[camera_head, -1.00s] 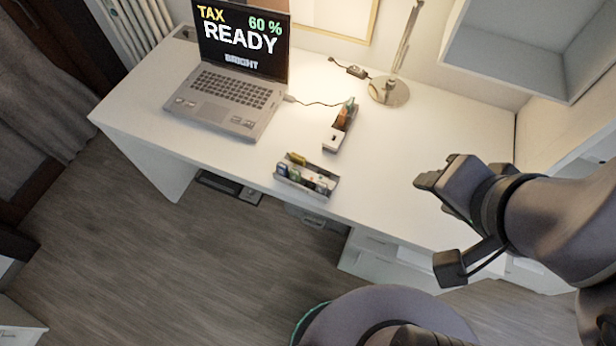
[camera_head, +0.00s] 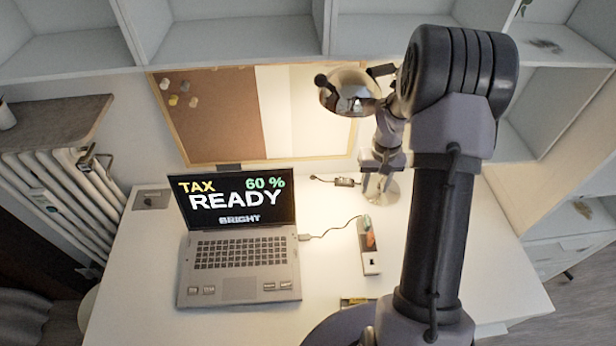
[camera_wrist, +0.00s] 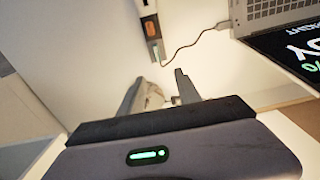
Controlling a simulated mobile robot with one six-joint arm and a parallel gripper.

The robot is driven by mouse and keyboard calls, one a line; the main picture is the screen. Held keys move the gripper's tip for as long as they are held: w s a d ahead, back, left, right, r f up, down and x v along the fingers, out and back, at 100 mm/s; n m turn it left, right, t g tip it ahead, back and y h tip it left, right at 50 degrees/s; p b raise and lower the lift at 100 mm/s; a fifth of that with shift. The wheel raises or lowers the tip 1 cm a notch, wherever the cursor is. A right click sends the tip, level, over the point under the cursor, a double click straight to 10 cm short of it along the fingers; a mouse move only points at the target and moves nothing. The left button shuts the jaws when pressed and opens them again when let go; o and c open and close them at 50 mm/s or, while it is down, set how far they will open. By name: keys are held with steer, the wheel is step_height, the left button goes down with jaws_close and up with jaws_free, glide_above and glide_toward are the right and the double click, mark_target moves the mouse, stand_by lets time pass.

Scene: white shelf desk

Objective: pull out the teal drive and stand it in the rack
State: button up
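I cannot tell whether that piece is the teal drive, or whether this holder is the rack. In the wrist view the holder (camera_wrist: 148,12) is at the top, with a cable end close to it. My gripper (camera_head: 382,184) hangs in front of the lamp, beyond the holder, pointing down. In the wrist view its two fingers (camera_wrist: 160,88) are apart, with the round lamp base seemingly behind the gap.
The laptop (camera_head: 238,268) stands open at left; its cable (camera_head: 335,229) runs toward the holder. The lamp head (camera_head: 350,92) is close left of my arm. A tray (camera_head: 356,302) is mostly hidden by my arm. Shelves overhang the back.

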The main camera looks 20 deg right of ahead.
steer(key=b, duration=0.3)
glide_above(367, 220)
steer(key=f, duration=1.2)
steer(key=shift+s+d+f, duration=0.15)
steer(key=shift+d+f, duration=0.05)
steer(key=shift+d, duration=0.2)
steer(key=f, duration=0.2)
steer(key=f+b, duration=0.1)
steer(key=f, duration=0.1)
steer(key=f+b, duration=0.1)
steer(key=shift+a+f, duration=0.3)
steer(key=shift+f, duration=0.1)
steer(key=shift+r, duration=0.1)
jaws_close()
